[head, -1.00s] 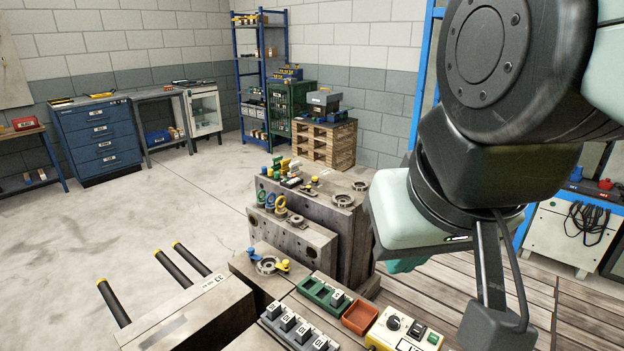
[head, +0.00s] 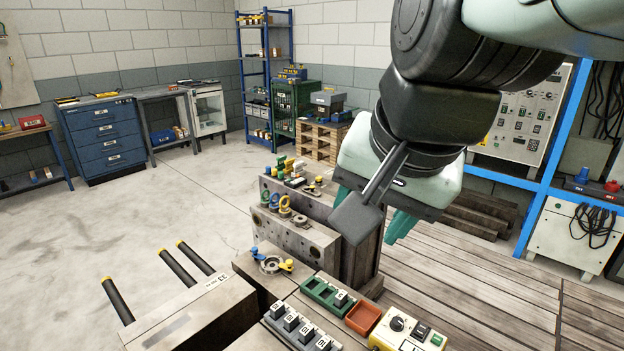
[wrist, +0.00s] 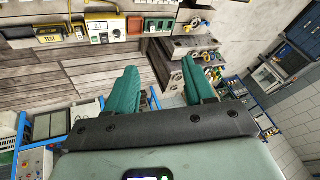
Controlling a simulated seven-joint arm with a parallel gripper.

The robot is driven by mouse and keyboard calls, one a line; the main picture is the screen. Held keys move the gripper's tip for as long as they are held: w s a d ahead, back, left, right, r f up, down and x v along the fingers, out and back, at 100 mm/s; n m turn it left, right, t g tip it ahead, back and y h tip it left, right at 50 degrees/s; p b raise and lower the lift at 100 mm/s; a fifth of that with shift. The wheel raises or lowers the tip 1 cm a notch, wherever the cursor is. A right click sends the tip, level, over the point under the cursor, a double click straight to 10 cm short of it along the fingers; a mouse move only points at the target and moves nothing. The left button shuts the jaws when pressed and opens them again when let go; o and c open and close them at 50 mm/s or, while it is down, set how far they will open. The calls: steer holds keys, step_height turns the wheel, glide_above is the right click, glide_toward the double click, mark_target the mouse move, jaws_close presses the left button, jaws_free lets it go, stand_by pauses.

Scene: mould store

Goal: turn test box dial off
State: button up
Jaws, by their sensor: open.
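The test box (head: 380,344) is a cream and yellow box at the bottom edge of the head view, partly cut off. Its round black dial (head: 397,324) sits on the top face beside dark and green switches; its setting is too small to read. In the wrist view the box (wrist: 104,21) is at the top, with the dial (wrist: 117,34) on its near side. My gripper (head: 368,212) is open and empty, with teal fingers, held in the air above and behind the box. In the wrist view the fingers (wrist: 160,66) are wide apart, clear of the dial.
A red-orange tray (head: 364,318) and a green tray (head: 322,290) stand left of the box, with a rack of grey blocks (head: 300,330) in front. Steel mould blocks (head: 318,238) rise behind.

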steer(key=w+f+m, duration=0.1)
steer(key=w+m, duration=0.2)
steer(key=w, duration=0.2)
steer(key=m+g, duration=0.6)
steer(key=m, duration=0.9)
glide_above(398, 320)
step_height(398, 320, down, 28)
steer(key=shift+h, duration=0.5)
step_height(398, 320, down, 11)
steer(key=shift+r, duration=0.1)
jaws_close()
